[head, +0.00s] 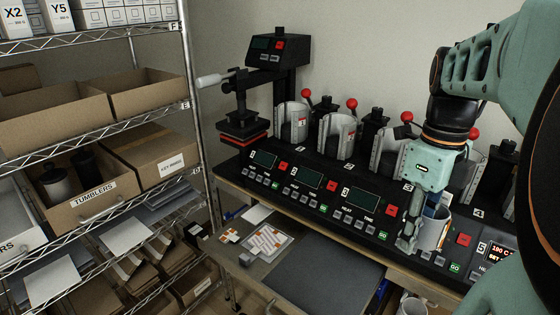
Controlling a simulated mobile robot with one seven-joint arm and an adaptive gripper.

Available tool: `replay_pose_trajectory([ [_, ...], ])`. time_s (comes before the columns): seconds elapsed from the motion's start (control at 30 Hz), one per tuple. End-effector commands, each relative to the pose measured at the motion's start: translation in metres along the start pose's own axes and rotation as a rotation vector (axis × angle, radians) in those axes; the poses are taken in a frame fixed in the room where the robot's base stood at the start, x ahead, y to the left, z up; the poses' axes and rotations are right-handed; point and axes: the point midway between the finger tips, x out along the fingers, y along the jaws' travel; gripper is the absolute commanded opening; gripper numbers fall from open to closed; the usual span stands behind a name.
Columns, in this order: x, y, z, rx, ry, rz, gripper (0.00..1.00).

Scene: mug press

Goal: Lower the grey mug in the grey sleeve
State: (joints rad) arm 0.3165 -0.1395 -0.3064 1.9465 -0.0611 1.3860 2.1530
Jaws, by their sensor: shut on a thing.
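My gripper (422,226) reaches down from the right and is shut on a light grey mug (434,236). The mug hangs in front of the press row, over the control panels at the right. Part of it is hidden behind a finger, and a patch of blue and orange shows near its top. Several grey metal sleeves stand along the bench press. Clear ones are the leftmost sleeve (292,122), the second sleeve (337,136) and the third sleeve (386,154). Another sleeve (466,178) is partly hidden behind my arm. The mug appears apart from them.
Red-knobbed levers (352,104) stick up beside the sleeves. A flat press (242,128) stands at the left end. A dark mat (326,279) lies on the lower table, with printed sheets (268,243) beside it. A wire shelf with boxes (75,195) borders the left. Another white mug (412,306) shows at the bottom.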

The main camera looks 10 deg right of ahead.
Motion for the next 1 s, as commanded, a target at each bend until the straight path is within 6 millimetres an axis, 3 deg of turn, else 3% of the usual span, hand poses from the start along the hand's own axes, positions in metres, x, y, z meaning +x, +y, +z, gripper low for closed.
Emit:
replay_pose_trajectory([
  [0.03,-0.029,0.001,-0.005,0.009,-0.054,-0.048,0.00],
  [0.6,-0.114,0.011,-0.012,0.009,-0.054,-0.047,0.00],
  [0.8,-0.134,0.014,-0.013,0.007,-0.053,-0.044,0.00],
  [1.0,-0.136,0.015,-0.013,0.005,-0.052,-0.044,0.00],
])
